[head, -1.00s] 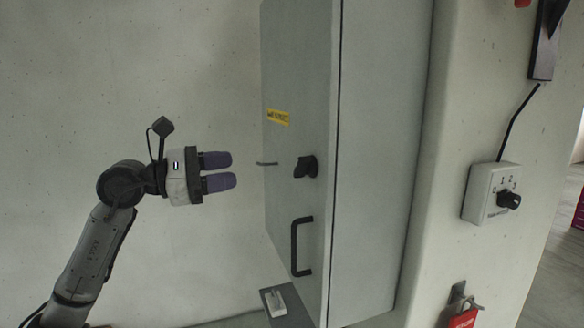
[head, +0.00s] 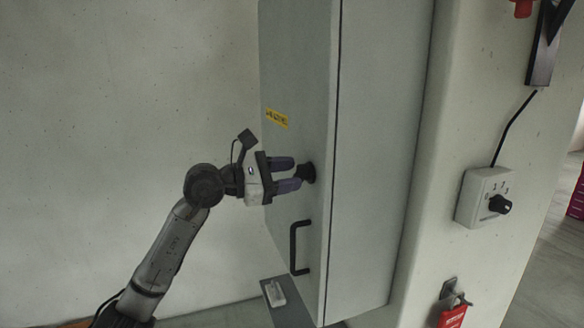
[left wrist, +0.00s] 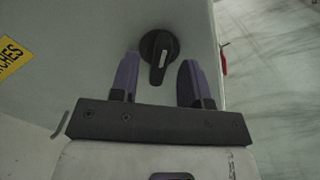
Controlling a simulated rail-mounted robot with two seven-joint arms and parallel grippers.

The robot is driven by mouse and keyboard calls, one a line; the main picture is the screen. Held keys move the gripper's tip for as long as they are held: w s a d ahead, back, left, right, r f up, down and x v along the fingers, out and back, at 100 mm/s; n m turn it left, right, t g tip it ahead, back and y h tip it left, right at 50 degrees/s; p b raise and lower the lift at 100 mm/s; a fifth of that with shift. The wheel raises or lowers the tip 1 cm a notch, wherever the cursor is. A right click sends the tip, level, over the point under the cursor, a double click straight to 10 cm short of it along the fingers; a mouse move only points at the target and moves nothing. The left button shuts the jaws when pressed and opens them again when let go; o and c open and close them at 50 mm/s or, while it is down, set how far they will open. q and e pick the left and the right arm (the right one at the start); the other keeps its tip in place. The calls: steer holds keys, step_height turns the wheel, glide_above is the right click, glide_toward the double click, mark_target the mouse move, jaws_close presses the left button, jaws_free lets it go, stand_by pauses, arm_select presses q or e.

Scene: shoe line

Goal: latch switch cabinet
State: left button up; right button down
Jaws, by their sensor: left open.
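The grey switch cabinet (head: 377,160) stands against the wall, its narrow door face turned to the left in the head view. On that face are a black rotary latch knob (head: 306,173), a black bar handle (head: 299,247) below it and a yellow label (head: 277,118) above. My left gripper (head: 290,174) is open with its purple fingers pointing at the knob. In the left wrist view the knob (left wrist: 159,51) with a white mark lies ahead, between the two fingertips (left wrist: 158,72). I cannot tell whether the fingers touch it. My right gripper is not in view.
A selector box with a dial (head: 486,198) is on the pillar to the right, with a red padlock (head: 453,316) hanging below it. A small grey block (head: 273,292) sits under the cabinet's front edge. The wall to the left is clear.

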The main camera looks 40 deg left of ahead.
arm_select(q)
steer(key=shift+w+d, duration=0.3)
steer(key=shift+w, duration=0.15)
jaws_close()
